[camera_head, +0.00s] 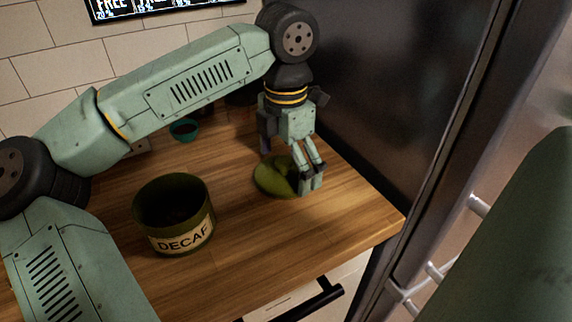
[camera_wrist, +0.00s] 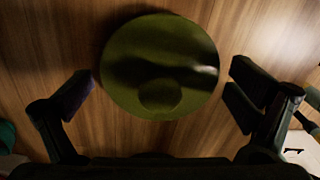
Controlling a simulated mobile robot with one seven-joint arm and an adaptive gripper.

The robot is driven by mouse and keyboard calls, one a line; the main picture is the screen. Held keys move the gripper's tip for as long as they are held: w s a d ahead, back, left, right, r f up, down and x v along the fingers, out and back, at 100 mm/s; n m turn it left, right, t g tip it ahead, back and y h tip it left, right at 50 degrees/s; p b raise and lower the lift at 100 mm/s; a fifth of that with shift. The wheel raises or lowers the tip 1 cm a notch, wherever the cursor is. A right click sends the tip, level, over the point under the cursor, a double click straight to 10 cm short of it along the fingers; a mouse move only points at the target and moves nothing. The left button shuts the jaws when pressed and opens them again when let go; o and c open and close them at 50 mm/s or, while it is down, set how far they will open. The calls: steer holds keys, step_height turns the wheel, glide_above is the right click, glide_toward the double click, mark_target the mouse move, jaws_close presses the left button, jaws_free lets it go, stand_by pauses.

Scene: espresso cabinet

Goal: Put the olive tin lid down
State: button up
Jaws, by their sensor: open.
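The olive lid (camera_head: 270,176), a round green disc with a knob, lies on the wooden counter (camera_head: 263,245). In the wrist view the lid (camera_wrist: 160,50) lies ahead of and between the spread fingers. My gripper (camera_head: 305,182) is open above the lid, its fingers reaching down near the lid's right side. In the wrist view my gripper (camera_wrist: 165,90) has clear gaps between its fingers and the lid's rim. The olive tin (camera_head: 175,218), labelled DECAF, stands upright and uncovered to the left of the lid.
A small teal cup (camera_head: 184,129) stands behind the tin. A dark panel (camera_head: 390,90) rises along the counter's right side. A black handle (camera_head: 310,300) is below the front edge. The counter in front of the lid is clear.

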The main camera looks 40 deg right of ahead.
mark_target(286, 159)
step_height(286, 159, up, 12)
steer(key=b, duration=0.1)
stand_by(0.8)
